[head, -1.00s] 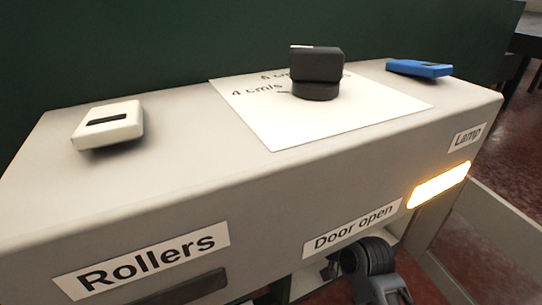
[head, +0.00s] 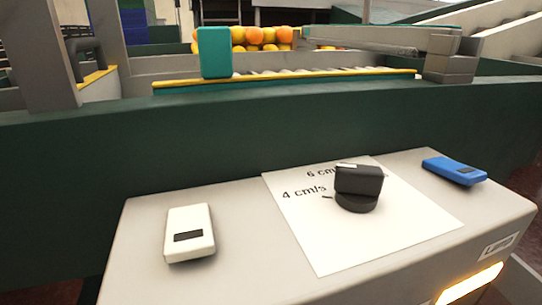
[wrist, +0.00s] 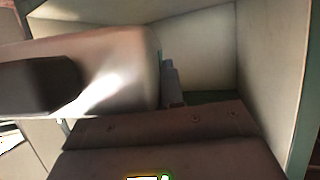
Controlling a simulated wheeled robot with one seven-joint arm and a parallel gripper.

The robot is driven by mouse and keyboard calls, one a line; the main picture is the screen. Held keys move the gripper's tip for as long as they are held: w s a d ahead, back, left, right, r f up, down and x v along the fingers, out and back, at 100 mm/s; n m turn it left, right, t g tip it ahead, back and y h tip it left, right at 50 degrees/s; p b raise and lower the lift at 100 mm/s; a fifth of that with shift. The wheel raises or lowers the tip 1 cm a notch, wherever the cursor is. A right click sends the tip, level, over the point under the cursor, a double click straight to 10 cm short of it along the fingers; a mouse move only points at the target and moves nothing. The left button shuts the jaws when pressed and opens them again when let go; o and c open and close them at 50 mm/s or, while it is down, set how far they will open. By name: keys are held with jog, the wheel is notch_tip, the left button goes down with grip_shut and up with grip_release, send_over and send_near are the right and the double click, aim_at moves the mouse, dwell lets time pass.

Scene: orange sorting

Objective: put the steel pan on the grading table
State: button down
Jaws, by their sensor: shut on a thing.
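In the wrist view, a shiny grey rounded thing (wrist: 120,65), which looks like the steel pan, fills the upper left. A dark block (wrist: 38,85) lies across its left part. My gripper (wrist: 168,88) shows only in part, with a small grey finger against the right end of the shiny thing. It is shut on this thing, inside a pale open compartment (wrist: 268,60). Much of the grip is hidden. The head view does not show my gripper or the pan. I cannot tell which surface is the grading table.
The head view shows a grey cabinet (head: 245,230) with a white device (head: 190,232), a blue device (head: 455,170) and a black knob (head: 358,185) on a white sheet (head: 405,225). Behind a green wall (head: 80,180) stands a roller conveyor (head: 300,76) with oranges (head: 245,36).

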jog(key=r+p, duration=0.2)
jog(key=p, duration=0.1)
jog(key=s+r+p, duration=0.1)
jog(key=r+p, duration=0.1)
jog(key=p, duration=0.2)
jog(key=r+p, duration=0.1)
jog(key=p, duration=0.2)
jog(key=shift+s, duration=0.35)
jog(key=shift+s+p, duration=0.1)
jog(key=shift+p, duration=0.35)
